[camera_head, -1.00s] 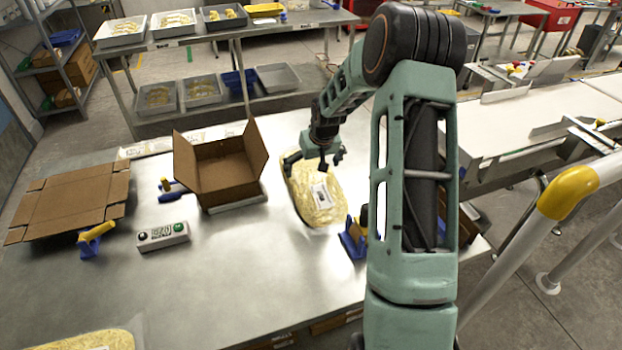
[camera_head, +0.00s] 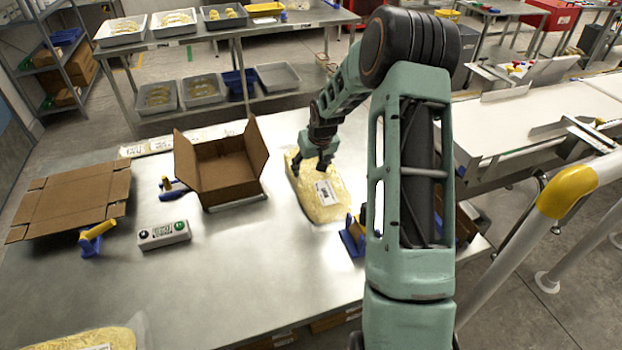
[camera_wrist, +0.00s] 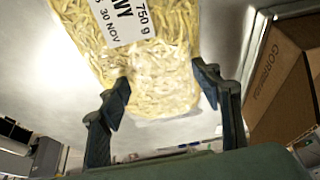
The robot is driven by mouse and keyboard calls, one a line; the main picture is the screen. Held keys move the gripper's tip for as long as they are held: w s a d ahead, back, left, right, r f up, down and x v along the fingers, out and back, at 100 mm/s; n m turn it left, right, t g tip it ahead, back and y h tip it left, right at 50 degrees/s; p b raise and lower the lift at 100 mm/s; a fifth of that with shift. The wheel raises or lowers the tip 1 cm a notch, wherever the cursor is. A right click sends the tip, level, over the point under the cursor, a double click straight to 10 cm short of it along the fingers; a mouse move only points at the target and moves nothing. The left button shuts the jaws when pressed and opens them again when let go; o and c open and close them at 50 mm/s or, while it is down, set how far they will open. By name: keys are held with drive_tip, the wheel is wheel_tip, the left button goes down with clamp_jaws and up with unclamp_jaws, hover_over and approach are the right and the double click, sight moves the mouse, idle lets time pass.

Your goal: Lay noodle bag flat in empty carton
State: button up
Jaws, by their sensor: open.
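A clear bag of pale yellow noodles with a white printed label (camera_head: 322,195) lies on the steel table, right of the carton. It also fills the upper middle of the wrist view (camera_wrist: 165,75). The open brown carton (camera_head: 222,180) stands with its flaps up; its visible inside is empty. My gripper (camera_head: 309,170) is over the far end of the bag, pointing down. In the wrist view, its two fingers (camera_wrist: 170,90) are apart, one near each side of the bag's end. I cannot tell whether they touch it.
A blue holder (camera_head: 352,238) stands close right of the bag. Another noodle bag (camera_head: 90,340) lies at the front left. The table's front middle is clear.

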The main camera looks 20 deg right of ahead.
drive_tip(key=shift+s+d+f, duration=0.1)
drive_tip(key=shift+s+f, duration=0.4)
clamp_jaws()
drive_tip(key=shift+d+f, duration=0.15)
drive_tip(key=shift+w+r, duration=0.15)
drive_tip(key=shift+r, duration=0.1)
